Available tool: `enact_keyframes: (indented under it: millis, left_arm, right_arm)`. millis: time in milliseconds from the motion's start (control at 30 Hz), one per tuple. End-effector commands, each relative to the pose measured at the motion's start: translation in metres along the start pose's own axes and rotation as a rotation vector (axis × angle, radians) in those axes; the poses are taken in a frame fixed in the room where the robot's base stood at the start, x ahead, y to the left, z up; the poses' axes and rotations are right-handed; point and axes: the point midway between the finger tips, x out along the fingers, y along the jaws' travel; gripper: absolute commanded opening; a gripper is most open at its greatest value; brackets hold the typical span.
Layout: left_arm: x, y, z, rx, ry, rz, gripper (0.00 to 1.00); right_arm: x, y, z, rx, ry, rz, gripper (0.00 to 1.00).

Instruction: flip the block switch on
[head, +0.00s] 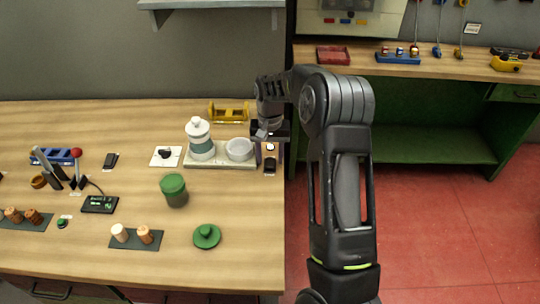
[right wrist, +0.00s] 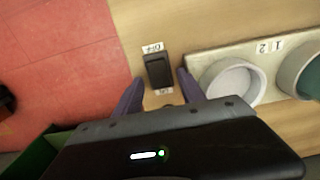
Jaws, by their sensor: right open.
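The block switch is a small black block near the right edge of the wooden table, seen in the head view (head: 270,166) and up close in the right wrist view (right wrist: 159,71). A label reading OFF lies beside its far end in the wrist view; another small label lies at its near end, partly unreadable. My right gripper (right wrist: 159,78) is open and empty, its two fingers on either side of the switch with gaps. In the head view my right gripper (head: 271,147) points down over the table's right edge. I cannot tell its height or whether it touches. My left gripper is not visible.
A yellow holder (head: 229,112) is behind. A green jar (head: 174,193) and green lid (head: 206,236) are nearer. Red floor lies beyond the table's right edge.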

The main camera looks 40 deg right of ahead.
Motion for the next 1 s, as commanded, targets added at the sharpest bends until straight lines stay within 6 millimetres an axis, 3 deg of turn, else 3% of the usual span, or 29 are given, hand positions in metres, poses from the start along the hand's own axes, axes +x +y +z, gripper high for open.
enact_keyframes:
  millis: [167, 600, 1000]
  left_arm:
    - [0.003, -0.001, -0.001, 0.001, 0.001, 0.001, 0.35]
    - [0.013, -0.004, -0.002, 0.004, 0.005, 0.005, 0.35]
    - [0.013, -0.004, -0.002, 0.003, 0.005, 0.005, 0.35]
  right_arm:
    - [-0.01, -0.001, -0.001, -0.001, 0.002, 0.0, 0.47]
    - [-0.073, 0.0, -0.001, 0.0, 0.003, -0.001, 0.47]
    - [-0.078, 0.0, 0.0, 0.0, 0.0, 0.0, 0.47]
